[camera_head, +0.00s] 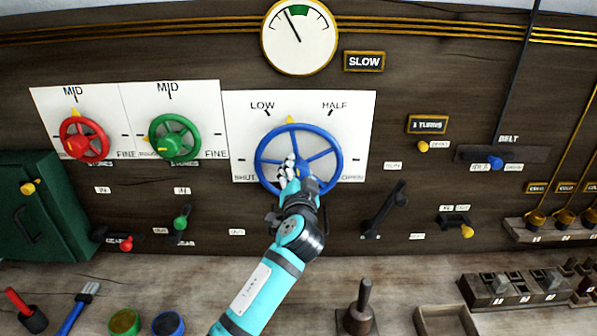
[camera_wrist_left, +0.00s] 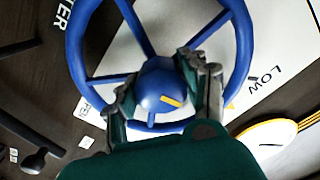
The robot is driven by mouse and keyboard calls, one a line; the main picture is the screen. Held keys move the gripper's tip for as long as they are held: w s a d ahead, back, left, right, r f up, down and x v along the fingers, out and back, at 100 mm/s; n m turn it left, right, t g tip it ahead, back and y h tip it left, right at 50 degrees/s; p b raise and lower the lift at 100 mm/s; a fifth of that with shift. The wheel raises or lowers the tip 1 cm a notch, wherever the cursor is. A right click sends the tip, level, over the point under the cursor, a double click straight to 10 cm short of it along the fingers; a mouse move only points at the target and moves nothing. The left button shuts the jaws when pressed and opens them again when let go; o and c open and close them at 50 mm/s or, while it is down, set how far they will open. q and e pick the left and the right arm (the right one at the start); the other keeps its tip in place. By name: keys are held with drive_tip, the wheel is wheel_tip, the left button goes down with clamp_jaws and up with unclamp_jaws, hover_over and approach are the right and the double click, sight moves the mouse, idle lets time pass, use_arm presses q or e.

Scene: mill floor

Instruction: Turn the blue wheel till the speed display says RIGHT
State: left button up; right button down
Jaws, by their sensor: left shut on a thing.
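The blue wheel (camera_head: 340,160) is mounted on a white plate (camera_head: 238,112) marked SHUT, LOW, HALF and OPEN. Its yellow pointer (camera_head: 290,120) stands near the top, between LOW and HALF. The speed display (camera_head: 364,62) reads SLOW. The round gauge (camera_head: 299,38) above has its needle just left of a green band. My left gripper (camera_head: 290,172) is at the wheel's middle; in the left wrist view its fingers (camera_wrist_left: 160,95) are closed on both sides of the blue hub (camera_wrist_left: 163,88). It hides part of the hub and lower rim. My right gripper is not in view.
A dark lever (camera_head: 384,211) stands close right of my left arm.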

use_arm(q)
drive_tip(key=m+p, duration=0.1)
drive_tip(key=m, duration=0.3)
drive_tip(key=shift+r+m, duration=0.15)
drive_tip(key=shift+m, duration=0.15)
drive_tip(key=shift+m+p, duration=0.65)
drive_tip(key=shift+m, duration=0.95)
drive_tip(key=o, duration=1.2)
drive_tip(key=shift+s, duration=0.1)
drive_tip(key=s, duration=1.1)
drive_tip(key=shift+s+f, duration=0.2)
drive_tip(key=shift+s, duration=0.2)
